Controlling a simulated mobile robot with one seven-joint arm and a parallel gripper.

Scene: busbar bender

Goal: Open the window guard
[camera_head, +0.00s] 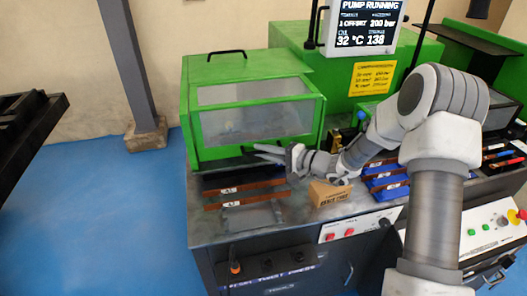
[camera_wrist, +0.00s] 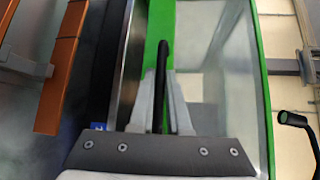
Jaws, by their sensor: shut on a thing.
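The window guard (camera_head: 193,115) is a green frame with clear panes on the left of the bench in the head view. It looks closed, its front face standing nearly upright. Its green frame and pane (camera_wrist: 215,75) also fill the middle and right of the wrist view. A black bar handle (camera_wrist: 163,60) runs along the green edge. My gripper (camera_head: 262,153) is at the lower front edge of the guard. In the wrist view my gripper (camera_wrist: 164,90) has its two fingers on either side of the handle, shut on it. The handle is mostly hidden in the head view.
Copper-coloured bars (camera_head: 245,187) lie on the bench in front of the guard. A tan wedge-shaped block (camera_head: 328,193) stands right of them, below my arm. Blue trays (camera_head: 385,180) are further right. A screen (camera_head: 363,27) hangs above.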

